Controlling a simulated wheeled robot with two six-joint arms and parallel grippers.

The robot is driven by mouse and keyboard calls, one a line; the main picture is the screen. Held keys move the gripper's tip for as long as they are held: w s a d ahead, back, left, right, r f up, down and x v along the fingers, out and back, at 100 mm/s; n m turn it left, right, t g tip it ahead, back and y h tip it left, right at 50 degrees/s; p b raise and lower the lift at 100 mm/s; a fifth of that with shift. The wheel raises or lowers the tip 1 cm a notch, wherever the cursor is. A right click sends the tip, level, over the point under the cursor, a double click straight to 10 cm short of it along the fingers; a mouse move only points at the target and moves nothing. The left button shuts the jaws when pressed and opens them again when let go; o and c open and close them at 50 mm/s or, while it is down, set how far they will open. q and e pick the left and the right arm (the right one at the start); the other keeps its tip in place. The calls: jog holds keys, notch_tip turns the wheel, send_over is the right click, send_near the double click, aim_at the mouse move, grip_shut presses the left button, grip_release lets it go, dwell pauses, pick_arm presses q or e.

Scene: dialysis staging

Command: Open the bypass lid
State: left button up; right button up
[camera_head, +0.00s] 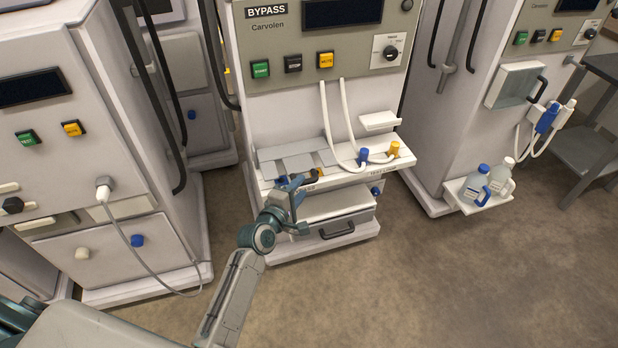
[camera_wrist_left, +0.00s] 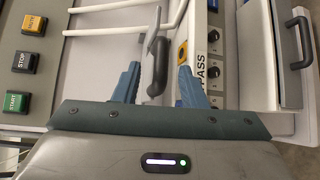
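The bypass machine (camera_head: 285,100), labelled BYPASS, stands in the middle of the head view with a low shelf at its front. My left gripper (camera_head: 292,190) is at the front left of this shelf. In the left wrist view, a dark grey handle (camera_wrist_left: 156,68) stands between the fingers of the left gripper (camera_wrist_left: 160,72). The fingers are apart, with gaps beside the handle. A thin light plate seen edge-on adjoins the handle; I cannot tell for sure whether this is the lid or how far it is raised. My right gripper is not in view.
A drawer (camera_head: 345,228) is below. Other machines stand left and right; the right one holds jugs (camera_head: 476,183). The floor in front is clear.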

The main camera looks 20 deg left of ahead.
aim_at(299, 163)
pick_arm(q)
jog(key=x, duration=0.6)
jog(key=shift+w, duration=0.2)
jog(key=shift+s+d+f, duration=0.1)
jog(key=shift+f, duration=0.05)
grip_shut()
